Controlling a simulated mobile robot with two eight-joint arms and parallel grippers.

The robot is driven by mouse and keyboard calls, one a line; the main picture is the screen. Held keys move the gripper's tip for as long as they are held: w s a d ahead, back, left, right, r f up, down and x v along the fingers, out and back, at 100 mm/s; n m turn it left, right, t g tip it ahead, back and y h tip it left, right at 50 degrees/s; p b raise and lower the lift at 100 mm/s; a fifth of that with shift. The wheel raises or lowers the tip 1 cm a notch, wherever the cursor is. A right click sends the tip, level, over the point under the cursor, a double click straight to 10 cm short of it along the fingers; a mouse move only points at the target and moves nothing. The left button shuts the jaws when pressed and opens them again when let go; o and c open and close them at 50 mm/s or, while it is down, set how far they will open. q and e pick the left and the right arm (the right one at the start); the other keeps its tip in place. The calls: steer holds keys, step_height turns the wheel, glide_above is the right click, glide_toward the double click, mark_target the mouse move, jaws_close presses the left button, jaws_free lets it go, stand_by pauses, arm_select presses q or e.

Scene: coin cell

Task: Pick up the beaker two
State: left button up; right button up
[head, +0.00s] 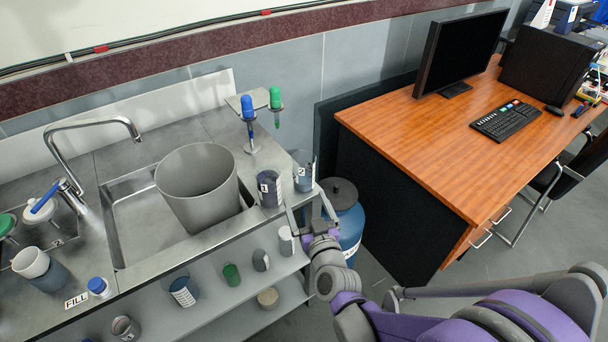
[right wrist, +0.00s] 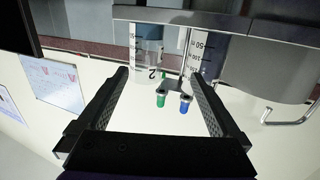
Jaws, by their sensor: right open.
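Beaker two (head: 303,171) is a clear beaker with a dark lower part and a "2" label. It stands upright at the right end of the steel counter. In the right wrist view, which is upside down, beaker two (right wrist: 148,58) shows ahead, between the directions of my fingers. My right gripper (head: 309,207) is open and empty, just in front of and below beaker two in the head view, apart from it as far as I can tell. In the wrist view the gripper (right wrist: 160,76) has both fingers spread wide. My left gripper is not in view.
Beaker one (head: 269,189) stands close to the left of beaker two. A large grey bucket (head: 197,187) sits in the sink. Green and blue nozzles (head: 248,107) rise behind. A blue drum (head: 345,220) stands on the floor right of the counter, near the wooden desk (head: 440,150).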

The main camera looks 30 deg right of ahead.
mark_target(306, 178)
steer(key=shift+m+h, duration=0.5)
steer(key=shift+h, duration=0.3)
steer(key=w+d, duration=0.1)
steer(key=w, duration=0.1)
steer(key=w+d, duration=0.2)
steer(key=shift+w+d+r, duration=0.1)
steer(key=shift+w, duration=0.15)
steer(key=shift+f+p+x, duration=0.2)
steer(key=shift+p+x, duration=0.05)
steer(key=shift+x, duration=1.25)
steer(key=shift+f+p+x, duration=0.2)
steer(key=shift+p+x, duration=0.05)
steer(key=shift+x, duration=1.3)
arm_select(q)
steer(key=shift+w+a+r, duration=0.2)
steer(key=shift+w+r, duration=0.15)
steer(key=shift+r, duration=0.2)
arm_select(e)
steer(key=shift+s, duration=0.1)
steer(key=c, duration=1.4)
steer(key=shift+r, duration=0.15)
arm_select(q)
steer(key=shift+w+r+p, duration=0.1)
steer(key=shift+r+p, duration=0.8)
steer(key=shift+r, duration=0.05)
arm_select(e)
steer(key=shift+r, duration=4.8)
